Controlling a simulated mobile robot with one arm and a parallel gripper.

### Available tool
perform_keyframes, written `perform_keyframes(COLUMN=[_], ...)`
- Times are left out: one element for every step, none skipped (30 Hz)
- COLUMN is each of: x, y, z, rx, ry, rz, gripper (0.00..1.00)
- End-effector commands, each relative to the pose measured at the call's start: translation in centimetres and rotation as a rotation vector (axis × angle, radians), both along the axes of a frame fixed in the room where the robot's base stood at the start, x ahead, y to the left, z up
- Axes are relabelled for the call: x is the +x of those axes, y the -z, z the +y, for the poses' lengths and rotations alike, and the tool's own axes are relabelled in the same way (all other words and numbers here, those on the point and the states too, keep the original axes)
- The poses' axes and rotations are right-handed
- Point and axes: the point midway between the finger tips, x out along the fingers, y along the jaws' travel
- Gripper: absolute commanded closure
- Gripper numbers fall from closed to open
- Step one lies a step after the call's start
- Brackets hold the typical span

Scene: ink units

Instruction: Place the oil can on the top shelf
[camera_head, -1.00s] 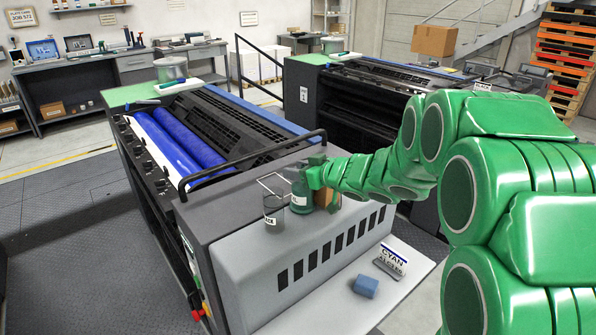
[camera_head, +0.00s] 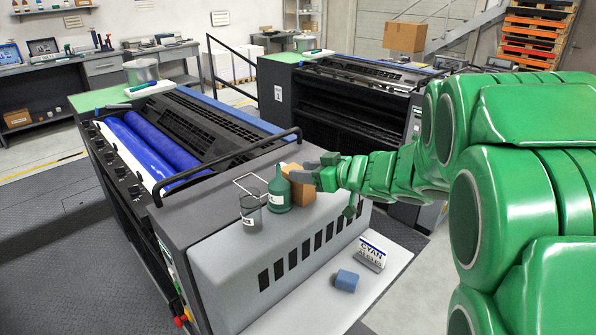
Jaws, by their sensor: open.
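A green can with a tapered top and a pale label, which looks like the oil can (camera_head: 279,192), stands upright on the grey end housing of the near press. My gripper (camera_head: 303,174) is open just right of the can, at about its upper-body height. Its dark fingers overlap a brown box (camera_head: 302,192) behind the can; I cannot tell whether they touch it. A gap shows between the fingers and the can. A shelf unit (camera_head: 300,14) stands at the far back, cut off by the top edge, so its top shelf is not in view.
A blue block (camera_head: 346,281) and a CYAN sign (camera_head: 372,252) are on the lower white ledge. A second press (camera_head: 350,100) stands behind.

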Motion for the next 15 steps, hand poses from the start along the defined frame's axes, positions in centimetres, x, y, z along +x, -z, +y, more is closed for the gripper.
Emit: perform_keyframes(x=[-0.14,-0.2,-0.26,-0.3,-0.32,-0.35,-0.36,-0.36,-0.35,-0.35,-0.36,-0.35,-0.35,-0.35,-0.35], y=[-0.1,-0.13,-0.16,-0.17,-0.18,-0.18,-0.17,-0.16,-0.15,-0.16,-0.15,-0.13,-0.13,-0.13,-0.12], z=[-0.23,-0.33,-0.41,-0.46,-0.49,-0.51,-0.52,-0.52,-0.51,-0.5,-0.5,-0.5,-0.5,-0.5,-0.49], rx=[0.0,0.0,0.0,0.0,0.0,-0.001,0.0,0.0,0.0,0.0,0.0,0.0,0.0,0.0,0.0], ry=[0.001,0.002,0.002,0.002,0.002,0.002,0.001,0.001,0.001,0.001,0.001,0.001,0.001,0.001,0.001], rz=[0.0,0.0,0.0,0.0,0.0,0.0,0.001,0.001,0.001,0.001,0.001,0.001,0.001,0.001,0.001], gripper=[0.55,0.58,0.58,0.58,0.58,0.58,0.58,0.58,0.58,0.58,0.58,0.58,0.58,0.58,0.58])
